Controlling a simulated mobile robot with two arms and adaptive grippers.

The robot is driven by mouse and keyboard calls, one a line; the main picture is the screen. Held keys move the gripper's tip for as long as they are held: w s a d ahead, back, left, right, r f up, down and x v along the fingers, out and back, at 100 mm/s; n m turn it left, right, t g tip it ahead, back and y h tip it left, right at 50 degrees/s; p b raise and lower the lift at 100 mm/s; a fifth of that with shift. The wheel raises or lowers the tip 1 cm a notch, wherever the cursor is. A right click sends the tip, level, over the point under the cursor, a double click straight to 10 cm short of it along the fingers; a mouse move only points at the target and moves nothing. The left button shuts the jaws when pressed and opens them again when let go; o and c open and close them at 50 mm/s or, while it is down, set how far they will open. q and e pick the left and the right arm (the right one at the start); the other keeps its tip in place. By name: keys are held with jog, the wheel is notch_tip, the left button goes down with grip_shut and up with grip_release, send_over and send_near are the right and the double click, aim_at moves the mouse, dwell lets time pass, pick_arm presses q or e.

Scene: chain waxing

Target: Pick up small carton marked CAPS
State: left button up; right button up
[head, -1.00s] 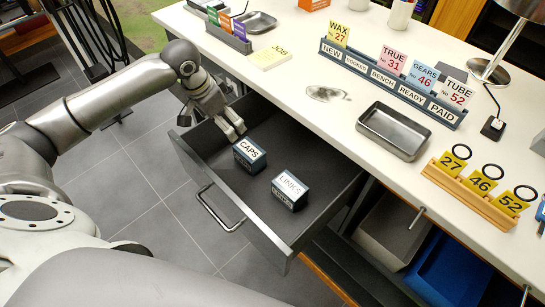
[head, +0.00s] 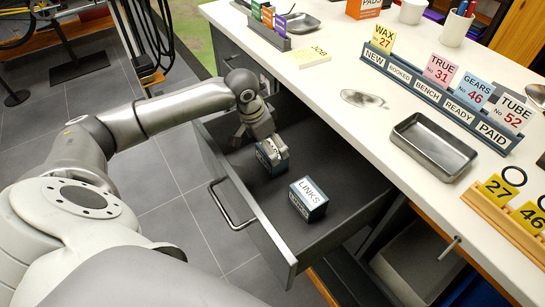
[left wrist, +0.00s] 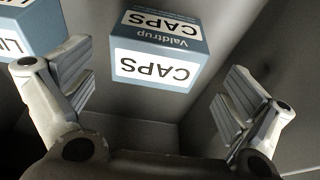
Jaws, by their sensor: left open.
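The small CAPS carton (head: 264,161) stands in the open drawer, blue with a white label. In the head view my left gripper (head: 275,153) is over it and hides much of its top. In the left wrist view the CAPS carton (left wrist: 160,52) lies ahead, between the lines of the two spread fingers. My left gripper (left wrist: 165,95) is open there, with clear space between each finger and the carton. My right gripper is in neither view.
The grey drawer (head: 262,236) is pulled out below the white worktop (head: 330,75), and its walls surround both cartons. A metal tray (head: 433,146) and a card rack (head: 440,98) stand on the worktop. The drawer floor right of the cartons is clear.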

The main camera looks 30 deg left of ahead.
pick_arm(q)
jog(key=shift+p+x, duration=0.7)
jog(key=shift+x, duration=2.8)
jog(key=shift+d+r, duration=0.1)
jog(key=shift+d, duration=0.15)
jog(key=c, duration=1)
jog(key=shift+o, duration=0.2)
